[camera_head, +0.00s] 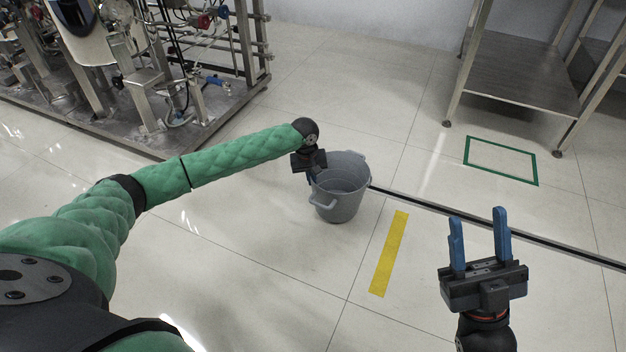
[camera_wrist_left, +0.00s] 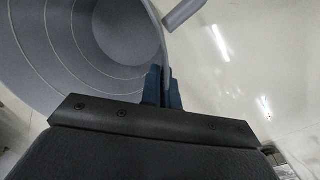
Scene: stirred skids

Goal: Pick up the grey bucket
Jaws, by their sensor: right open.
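The grey bucket (camera_head: 345,205) is in the middle of the head view, with its open top up and a handle on its near left side. I cannot tell whether its base touches the floor. My left gripper (camera_head: 313,174) is at the bucket's left rim and points down. In the left wrist view the blue fingers (camera_wrist_left: 163,82) are close together, one on each side of the wall of the bucket (camera_wrist_left: 50,50), gripping it. My right gripper (camera_head: 480,235) is open and empty, to the right of the bucket and apart from it.
A metal skid with pipes (camera_head: 185,80) stands at the upper left. A steel table (camera_head: 520,75) stands at the upper right, near a green floor outline (camera_head: 500,141). A yellow strip (camera_head: 389,253) and a dark floor channel (camera_head: 430,205) lie near the bucket. The surrounding tiles are clear.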

